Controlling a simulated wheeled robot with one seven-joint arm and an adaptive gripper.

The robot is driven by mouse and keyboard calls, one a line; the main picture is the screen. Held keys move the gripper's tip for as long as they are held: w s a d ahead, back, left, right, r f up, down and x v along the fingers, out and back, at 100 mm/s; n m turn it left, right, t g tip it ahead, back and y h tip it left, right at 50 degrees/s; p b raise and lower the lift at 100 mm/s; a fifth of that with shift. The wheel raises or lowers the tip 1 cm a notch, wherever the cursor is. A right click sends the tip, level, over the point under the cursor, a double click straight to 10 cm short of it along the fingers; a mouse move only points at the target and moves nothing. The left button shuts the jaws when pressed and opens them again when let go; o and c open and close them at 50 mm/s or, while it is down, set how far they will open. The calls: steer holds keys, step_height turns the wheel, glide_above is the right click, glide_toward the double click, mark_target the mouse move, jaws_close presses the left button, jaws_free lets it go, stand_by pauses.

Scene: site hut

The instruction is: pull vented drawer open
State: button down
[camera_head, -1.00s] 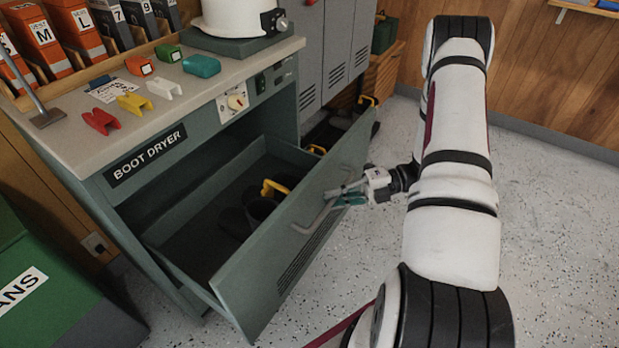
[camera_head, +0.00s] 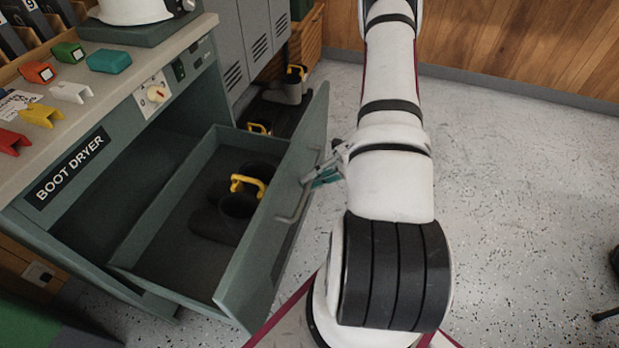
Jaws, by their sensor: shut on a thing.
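The vented drawer (camera_head: 279,237) of the boot dryer (camera_head: 111,190) stands well out from the cabinet, its inside in view. Its vent slots are not clearly visible from this angle. The drawer's bar handle (camera_head: 293,216) is on the outer side of the front panel. My gripper (camera_head: 318,178) is at the far end of the handle and shut on it; my arm hides part of the gripper. Dark boots (camera_head: 235,205) with a yellow clip (camera_head: 249,184) are inside the drawer.
Coloured clips (camera_head: 42,115) lie on the dryer's top. The speckled floor (camera_head: 520,170) to the right is clear, apart from a dark object at the right edge.

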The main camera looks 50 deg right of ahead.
steer(key=c, duration=1.7)
jaws_free()
steer(key=shift+o, duration=0.2)
steer(key=shift+d, duration=0.1)
steer(key=v, duration=1.2)
